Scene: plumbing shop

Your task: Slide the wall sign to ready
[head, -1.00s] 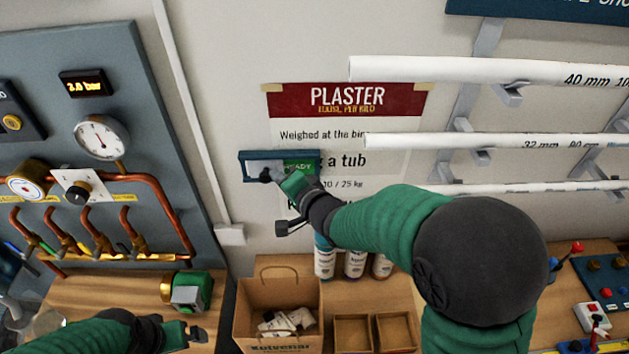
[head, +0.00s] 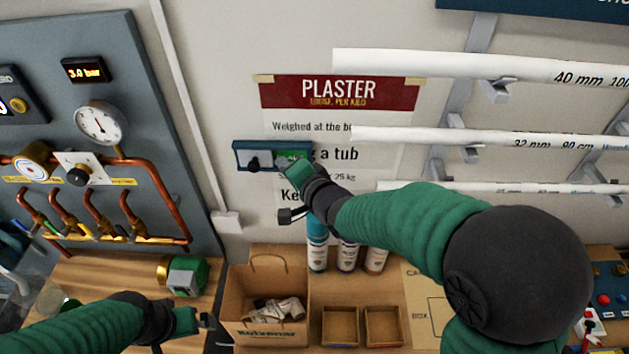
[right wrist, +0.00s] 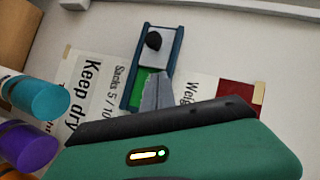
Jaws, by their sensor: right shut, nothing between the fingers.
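The wall sign (head: 240,157) is a small blue-framed slider on the wall, over the plaster poster. Its grey slide with a black knob (head: 254,164) is at the left end, and green shows in the right part. My right gripper (head: 288,168) is shut and empty, in front of the green part, right of the knob and apart from it. It hides the lettering there. The right wrist view also shows the sign (right wrist: 174,62), the knob (right wrist: 153,41) and a grey fingertip over the green. My left gripper (head: 203,320) is low at left, its fingers too small to judge.
White pipes (head: 470,140) on wall brackets stick out at right. A gauge panel (head: 120,60) with copper pipes is at left. Below are a cardboard box (head: 265,335), several bottles (head: 347,257) and small trays (head: 340,325). The wall left of the sign is clear.

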